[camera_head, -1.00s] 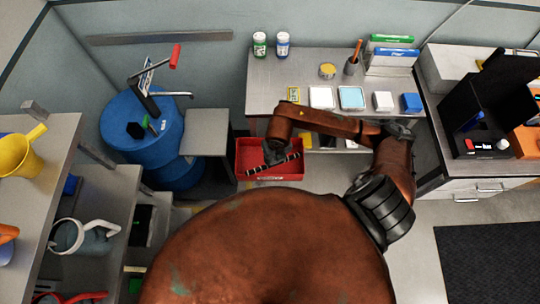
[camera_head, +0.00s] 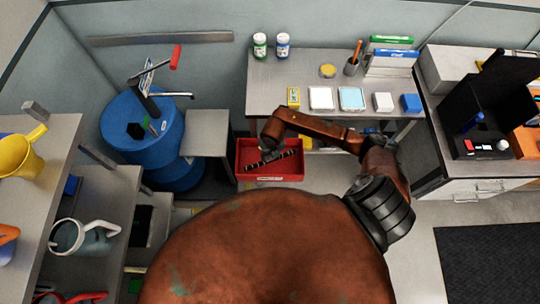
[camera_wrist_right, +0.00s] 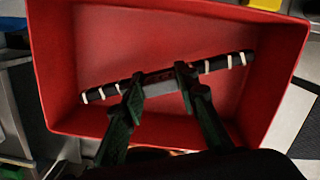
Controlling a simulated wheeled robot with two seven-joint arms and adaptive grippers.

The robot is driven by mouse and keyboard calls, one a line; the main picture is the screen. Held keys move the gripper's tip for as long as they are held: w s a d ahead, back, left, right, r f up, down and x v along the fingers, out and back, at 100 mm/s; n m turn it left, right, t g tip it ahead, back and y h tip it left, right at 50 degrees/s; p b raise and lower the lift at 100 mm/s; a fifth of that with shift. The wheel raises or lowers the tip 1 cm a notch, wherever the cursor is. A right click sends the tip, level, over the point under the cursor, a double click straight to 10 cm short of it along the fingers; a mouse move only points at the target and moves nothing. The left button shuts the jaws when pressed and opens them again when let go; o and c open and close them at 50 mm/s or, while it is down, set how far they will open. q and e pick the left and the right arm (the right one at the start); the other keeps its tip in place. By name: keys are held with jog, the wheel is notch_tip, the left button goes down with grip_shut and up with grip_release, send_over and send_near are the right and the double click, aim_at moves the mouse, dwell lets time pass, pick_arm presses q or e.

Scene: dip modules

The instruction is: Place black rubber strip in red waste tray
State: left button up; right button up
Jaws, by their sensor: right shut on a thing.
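The black rubber strip (camera_wrist_right: 168,78) has white bands near both ends. In the head view the strip (camera_head: 270,162) lies slanted within the outline of the red waste tray (camera_head: 284,178). In the right wrist view the tray's red walls (camera_wrist_right: 52,72) surround the strip; I cannot tell whether the strip touches its bottom. My right gripper (camera_wrist_right: 160,82) is shut on the middle of the strip, with its dark fingers reaching in from below. In the head view my right gripper (camera_head: 267,155) is over the tray and partly hidden by its arm. My left gripper is not in view.
A grey bench (camera_head: 262,97) with bottles, boxes and small trays stands behind and right of the red tray. A blue drum (camera_head: 130,125) and a small grey stand (camera_head: 208,122) are to its left. Grey shelves (camera_head: 110,205) hold watering cans at the far left.

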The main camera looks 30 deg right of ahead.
jog(key=shift+f+b, duration=0.4)
jog(key=shift+f, duration=0.15)
jog(key=o, duration=1.1)
jog(key=shift+o, duration=0.2)
notch_tip(320, 180, up, 13)
jog(key=s, duration=0.1)
jog(key=shift+s+p, duration=0.25)
jog(key=shift+p, duration=0.1)
jog(key=shift+a, duration=0.15)
